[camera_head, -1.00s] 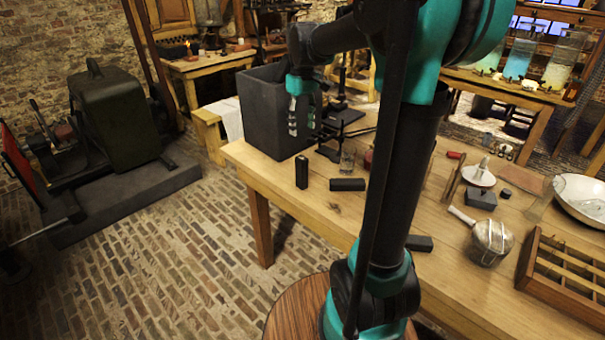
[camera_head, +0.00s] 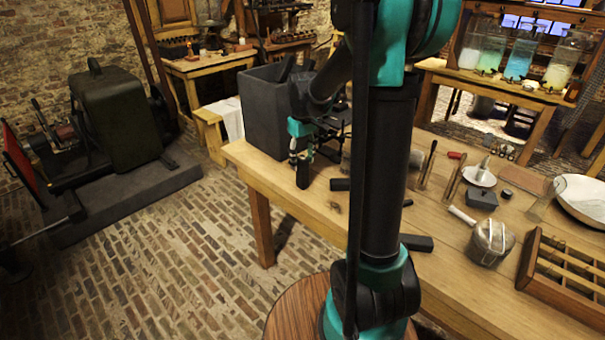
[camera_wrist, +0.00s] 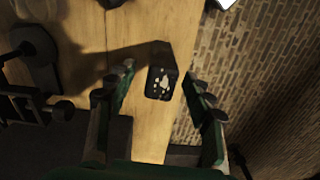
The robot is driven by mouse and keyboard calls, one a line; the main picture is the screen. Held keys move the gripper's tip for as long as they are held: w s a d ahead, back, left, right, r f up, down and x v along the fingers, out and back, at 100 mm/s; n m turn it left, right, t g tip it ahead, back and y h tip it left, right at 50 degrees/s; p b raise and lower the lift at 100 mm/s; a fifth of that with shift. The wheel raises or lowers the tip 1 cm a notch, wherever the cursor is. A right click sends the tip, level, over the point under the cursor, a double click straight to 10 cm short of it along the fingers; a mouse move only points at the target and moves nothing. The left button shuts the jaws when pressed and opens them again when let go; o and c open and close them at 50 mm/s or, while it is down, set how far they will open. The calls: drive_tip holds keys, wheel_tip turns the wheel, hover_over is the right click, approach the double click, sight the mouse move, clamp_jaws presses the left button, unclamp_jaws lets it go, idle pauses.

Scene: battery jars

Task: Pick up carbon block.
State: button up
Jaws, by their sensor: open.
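A black carbon block (camera_head: 303,176) stands upright near the left edge of the wooden table. In the wrist view its top end (camera_wrist: 161,84), with pale marks, shows between my fingers. My gripper (camera_head: 301,153) is over the block, pointing down. In the wrist view my gripper (camera_wrist: 163,77) is open, one finger to each side of the block, with gaps visible. The exact height of the fingertips against the block is unclear. A second dark block (camera_head: 339,184) lies flat to the right, partly hidden by my arm. Another dark block (camera_head: 416,242) lies further right.
A large dark open box (camera_head: 262,125) stands on the table behind the block. A dark metal stand (camera_wrist: 38,60) is left in the wrist view. A metal pot (camera_head: 491,242) and a wooden rack (camera_head: 560,275) are at the right. The table edge (camera_head: 235,158) is close by.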

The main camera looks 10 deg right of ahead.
sight(302, 169)
drive_tip(key=shift+f, duration=2)
drive_tip(key=shift+s, duration=0.1)
drive_tip(key=shift+c, duration=0.2)
clamp_jaws()
